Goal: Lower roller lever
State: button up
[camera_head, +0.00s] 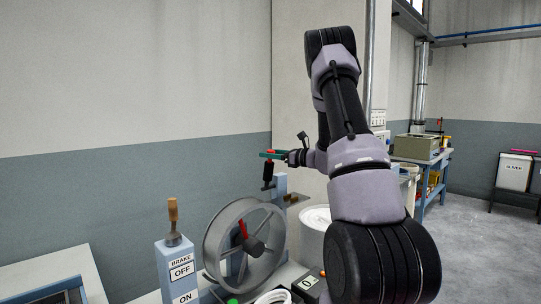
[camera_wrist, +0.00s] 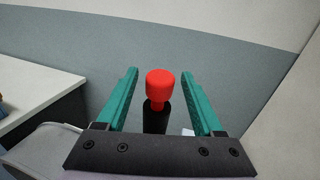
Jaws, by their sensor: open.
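A lever with a red knob (camera_wrist: 160,84) and a black shaft (camera_wrist: 155,118) stands upright between the two teal fingers of my gripper (camera_wrist: 160,74) in the wrist view. The fingers are open, with a gap on each side of the knob. In the head view my gripper (camera_head: 271,154) is at the top of this lever, whose black shaft (camera_head: 268,174) rises by a blue-grey post (camera_head: 280,186). The fingers partly hide the knob there. No label naming the lever is readable.
A spoked grey wheel (camera_head: 211,246) with a red-handled hub stands in front of the post. A brake box (camera_head: 181,269) marked OFF and ON, with a wooden handle, is left of it. A white drum (camera_head: 312,243) stands behind my arm. Wall lies close behind.

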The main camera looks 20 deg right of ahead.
grip_shut()
dwell(1.5)
